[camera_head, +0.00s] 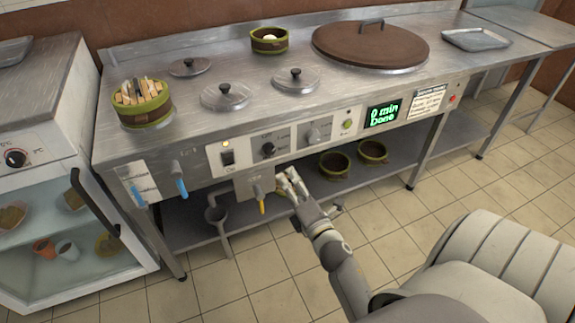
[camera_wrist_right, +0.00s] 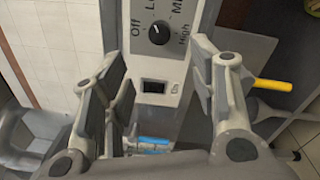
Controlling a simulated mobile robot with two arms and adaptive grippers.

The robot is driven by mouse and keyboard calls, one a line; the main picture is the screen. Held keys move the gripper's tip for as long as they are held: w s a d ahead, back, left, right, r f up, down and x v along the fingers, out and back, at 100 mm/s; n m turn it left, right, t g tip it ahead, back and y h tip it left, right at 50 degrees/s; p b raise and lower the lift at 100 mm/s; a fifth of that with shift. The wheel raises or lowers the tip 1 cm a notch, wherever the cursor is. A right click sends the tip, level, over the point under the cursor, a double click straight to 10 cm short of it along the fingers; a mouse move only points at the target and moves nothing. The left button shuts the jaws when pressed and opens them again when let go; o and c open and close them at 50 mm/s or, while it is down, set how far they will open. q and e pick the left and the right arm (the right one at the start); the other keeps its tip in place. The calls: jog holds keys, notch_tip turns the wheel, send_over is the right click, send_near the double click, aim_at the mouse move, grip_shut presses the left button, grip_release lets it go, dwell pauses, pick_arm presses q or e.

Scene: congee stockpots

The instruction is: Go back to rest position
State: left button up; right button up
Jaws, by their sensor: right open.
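My right gripper (camera_head: 290,184) is in front of the metal cooker (camera_head: 190,160), just below its control panel and right of the yellow valve handle (camera_head: 261,200). In the right wrist view my right gripper (camera_wrist_right: 160,78) is open, with nothing between its fingers. Beyond the fingers are a black dial (camera_wrist_right: 159,34) marked Off to High and a black switch (camera_wrist_right: 154,86). The yellow handle also shows at the right there (camera_wrist_right: 272,85), apart from the fingers. My left gripper is in neither view.
A display (camera_head: 382,113) reads "0 min Done". Two green-rimmed bowls (camera_head: 334,164) (camera_head: 372,152) sit on the lower shelf. A round container (camera_head: 142,109) of sticks, a small bowl (camera_head: 269,44) and a large brown lid (camera_head: 370,44) are on top.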

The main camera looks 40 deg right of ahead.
jog(key=shift+f, duration=0.1)
jog(key=s+a+f+m+g+y+p, duration=0.2)
jog(key=s+a+f+m+g+p, duration=0.1)
jog(key=s+a+f+m+g, duration=0.7)
jog(key=s+a+f+m+g+y+p, duration=0.25)
jog(key=s+a+f+m+g, duration=0.35)
jog(key=s+f, duration=0.6)
pick_arm(q)
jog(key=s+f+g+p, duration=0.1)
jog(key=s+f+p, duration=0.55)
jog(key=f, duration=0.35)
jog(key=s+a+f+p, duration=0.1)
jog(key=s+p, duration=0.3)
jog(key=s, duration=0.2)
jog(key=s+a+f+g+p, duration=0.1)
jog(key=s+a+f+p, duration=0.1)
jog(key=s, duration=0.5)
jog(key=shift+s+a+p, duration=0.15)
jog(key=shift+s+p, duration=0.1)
jog(key=shift+p, duration=0.65)
pick_arm(e)
jog(key=s+d+f, duration=0.2)
jog(key=s+f, duration=0.1)
jog(key=s, duration=0.6)
jog(key=s+d+f+m+g, duration=0.1)
jog(key=s+f, duration=0.3)
jog(key=s, duration=0.5)
jog(key=shift+s+d+h, duration=0.3)
jog(key=shift+d+h, duration=0.05)
jog(key=shift+d, duration=0.25)
